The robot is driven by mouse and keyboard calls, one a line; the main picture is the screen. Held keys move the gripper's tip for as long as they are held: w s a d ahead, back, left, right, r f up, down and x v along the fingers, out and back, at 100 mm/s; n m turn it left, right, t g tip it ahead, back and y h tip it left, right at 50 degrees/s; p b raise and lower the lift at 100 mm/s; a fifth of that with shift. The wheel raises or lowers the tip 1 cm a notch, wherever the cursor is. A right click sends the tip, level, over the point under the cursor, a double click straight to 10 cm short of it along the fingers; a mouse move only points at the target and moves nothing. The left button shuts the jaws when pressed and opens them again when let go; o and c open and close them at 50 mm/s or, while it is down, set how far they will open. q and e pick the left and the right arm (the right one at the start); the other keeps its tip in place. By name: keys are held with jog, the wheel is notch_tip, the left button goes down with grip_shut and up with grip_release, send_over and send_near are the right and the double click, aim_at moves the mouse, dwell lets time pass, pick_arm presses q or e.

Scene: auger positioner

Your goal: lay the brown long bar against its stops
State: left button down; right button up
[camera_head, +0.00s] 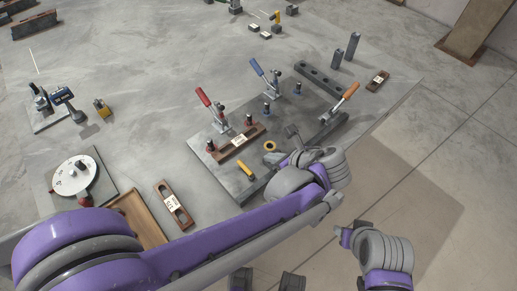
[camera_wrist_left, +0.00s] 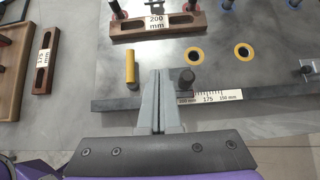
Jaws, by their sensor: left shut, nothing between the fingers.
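Toggle clamps with red (camera_head: 203,97), blue (camera_head: 257,67) and orange (camera_head: 351,91) handles rise from the plate. A 175 mm brown bar (camera_head: 174,204) lies left of the plate near a wooden tray (camera_head: 137,219). A round dial (camera_head: 75,175) stands farther left.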

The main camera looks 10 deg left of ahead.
aim_at(243, 144)
pick_arm(q)
jog(key=x, duration=0.9)
jog(key=shift+s+b, duration=0.2)
jog(key=shift+b, duration=0.15)
jog(key=shift+w+a+r, duration=0.15)
jog(key=shift+w+a, duration=0.65)
jog(key=shift+a, duration=0.25)
jog(key=shift+w+a, duration=0.45)
jog(key=shift+a, duration=0.1)
jog(key=shift+w+a, duration=0.5)
jog(key=shift+a, duration=0.15)
jog(key=shift+s+d, duration=0.1)
